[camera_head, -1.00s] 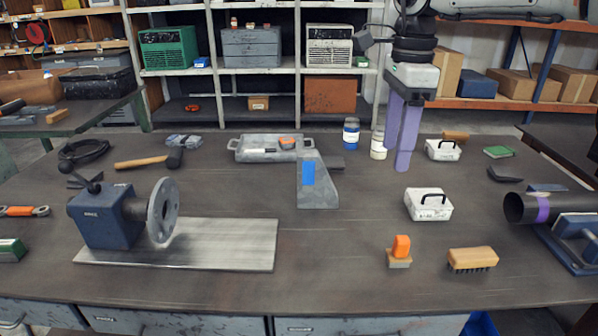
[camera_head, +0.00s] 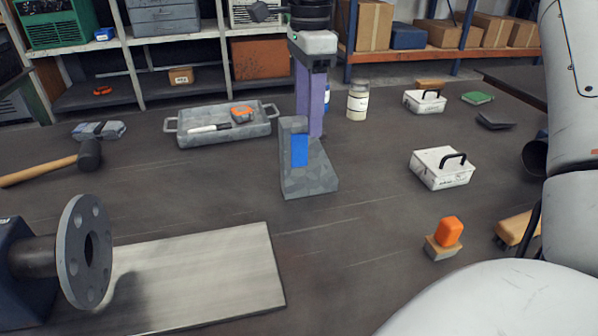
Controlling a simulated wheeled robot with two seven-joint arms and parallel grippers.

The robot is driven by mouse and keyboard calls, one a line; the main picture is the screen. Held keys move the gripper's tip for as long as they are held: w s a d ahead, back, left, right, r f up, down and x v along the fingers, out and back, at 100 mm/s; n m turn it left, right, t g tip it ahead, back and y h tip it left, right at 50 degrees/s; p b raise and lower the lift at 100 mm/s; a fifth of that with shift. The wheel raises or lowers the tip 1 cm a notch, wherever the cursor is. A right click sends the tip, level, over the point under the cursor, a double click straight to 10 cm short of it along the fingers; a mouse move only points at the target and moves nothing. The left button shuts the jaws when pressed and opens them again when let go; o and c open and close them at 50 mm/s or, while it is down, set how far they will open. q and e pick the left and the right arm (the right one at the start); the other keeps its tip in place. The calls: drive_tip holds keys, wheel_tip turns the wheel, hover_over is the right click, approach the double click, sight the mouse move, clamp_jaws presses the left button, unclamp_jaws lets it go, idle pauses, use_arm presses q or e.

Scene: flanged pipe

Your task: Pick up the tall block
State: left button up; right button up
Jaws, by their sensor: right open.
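The tall block (camera_head: 302,172) is grey and mottled, with a wide foot, a sloped side and a blue patch on its front face. It stands upright on the workbench, centre of the head view. My right gripper (camera_head: 313,125) hangs over it from above, pointing down, with two purple fingers. The fingers are open, and their lower ends are at the height of the block's upper part. The block's top hides part of the left finger, so I cannot tell whether the fingers straddle the block or are behind it. My left gripper is not in view.
A grey tray (camera_head: 179,139) with a marker and an orange-topped item is left of the block. A white jar (camera_head: 357,103) stands behind right. A white case (camera_head: 442,168) and an orange-handled brush (camera_head: 446,236) are right. A flanged pipe (camera_head: 84,252) and metal plate (camera_head: 215,282) are front left.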

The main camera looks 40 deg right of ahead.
sight(305, 145)
wheel_tip(305, 145, down, 2)
drive_tip(key=shift+s+f, duration=0.15)
drive_tip(key=f, duration=0.5)
drive_tip(key=shift+w+a+f, duration=0.1)
drive_tip(key=shift+w+f, duration=0.25)
drive_tip(key=shift+f, duration=0.05)
clamp_jaws()
drive_tip(key=shift+w+r, duration=0.1)
drive_tip(key=shift+r, duration=0.05)
